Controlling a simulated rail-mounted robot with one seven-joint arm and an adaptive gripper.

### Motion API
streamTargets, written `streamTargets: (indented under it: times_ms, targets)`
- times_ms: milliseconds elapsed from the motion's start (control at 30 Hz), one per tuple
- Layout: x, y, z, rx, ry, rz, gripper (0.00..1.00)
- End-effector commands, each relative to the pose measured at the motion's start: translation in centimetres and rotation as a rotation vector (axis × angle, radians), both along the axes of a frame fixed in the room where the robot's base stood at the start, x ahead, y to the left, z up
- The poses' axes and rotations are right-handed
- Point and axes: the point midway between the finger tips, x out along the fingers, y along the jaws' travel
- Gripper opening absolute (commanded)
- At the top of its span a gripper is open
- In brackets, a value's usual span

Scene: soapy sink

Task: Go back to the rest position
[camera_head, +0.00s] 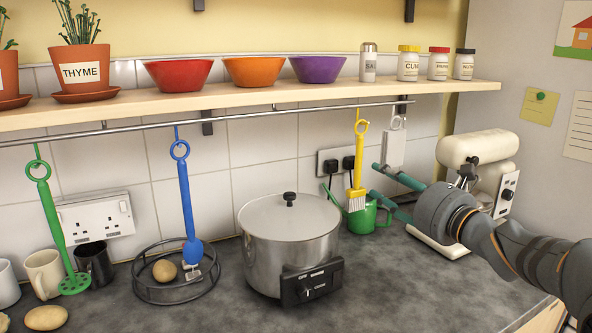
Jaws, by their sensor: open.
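My gripper (374,180) is at the right of the head view, with its two teal fingers spread apart and pointing left. Nothing shows between them. The fingertips appear just right of a yellow brush (357,190), which hangs by a hook from the rail (240,116). I cannot tell the depth between them, and I see no clear contact. My grey arm reaches in from the lower right edge, in front of a cream stand mixer (478,148) and partly hiding it.
A lidded steel pot (290,250) stands mid-counter; a green watering can (362,220) is behind it. A blue utensil (187,205) and a green one (52,220) hang left. A wire ring rack (150,294) holds a potato. Bowls and jars line the shelf (240,100) above.

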Motion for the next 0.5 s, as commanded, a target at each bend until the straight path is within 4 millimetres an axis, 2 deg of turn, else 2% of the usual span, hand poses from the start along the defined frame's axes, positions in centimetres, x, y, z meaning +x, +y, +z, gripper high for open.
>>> streamTargets:
  times_ms: [300, 500]
  targets:
    - [5.9, 3.0, 0.0, 0.0, 0.001, 0.002, 0.43]
    - [8.4, 4.2, 0.1, -0.001, 0.002, 0.001, 0.43]
